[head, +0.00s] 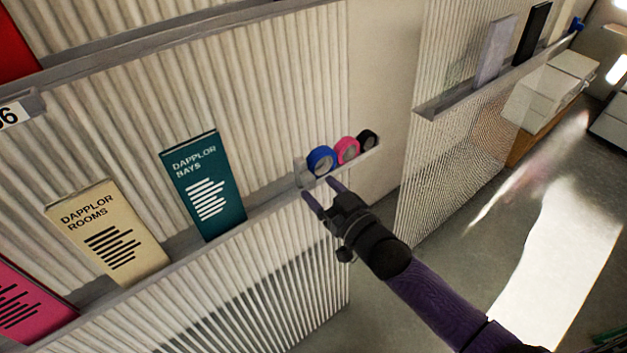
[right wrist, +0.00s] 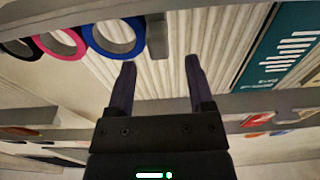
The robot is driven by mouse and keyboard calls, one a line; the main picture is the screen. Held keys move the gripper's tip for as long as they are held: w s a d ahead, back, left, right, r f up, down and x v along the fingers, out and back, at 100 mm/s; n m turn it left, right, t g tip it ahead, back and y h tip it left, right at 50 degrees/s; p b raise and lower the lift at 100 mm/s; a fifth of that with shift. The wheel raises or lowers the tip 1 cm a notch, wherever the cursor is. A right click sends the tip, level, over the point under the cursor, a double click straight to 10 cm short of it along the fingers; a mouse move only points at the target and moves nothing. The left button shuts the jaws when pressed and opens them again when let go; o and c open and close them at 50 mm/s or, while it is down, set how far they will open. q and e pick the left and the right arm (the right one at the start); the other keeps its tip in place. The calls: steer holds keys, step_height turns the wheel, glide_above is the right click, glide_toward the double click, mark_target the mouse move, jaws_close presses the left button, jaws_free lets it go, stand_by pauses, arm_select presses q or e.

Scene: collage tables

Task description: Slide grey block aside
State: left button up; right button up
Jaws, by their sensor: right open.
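A small grey block (head: 301,173) stands on the narrow wall shelf (head: 270,198), just left of a blue tape roll (head: 321,160). In the right wrist view the grey block (right wrist: 157,36) shows just beyond the fingertips, in line with the gap between them. My right gripper (head: 321,189) is open and empty, in front of the shelf edge near the block; in the right wrist view its fingers (right wrist: 160,64) stand apart. I cannot tell whether they touch anything, but a gap seems to show. My left gripper is not in view.
A pink roll (head: 346,150) and a black roll (head: 367,140) stand right of the blue one. A teal book (head: 205,185) stands left of the block, with bare shelf between. A cream book (head: 108,232) is farther left. Another shelf (head: 450,98) hangs at the right.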

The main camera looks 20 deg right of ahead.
mark_target(313, 182)
steer(key=shift+b+x, duration=0.35)
steer(key=shift+x, duration=1.3)
jaws_close()
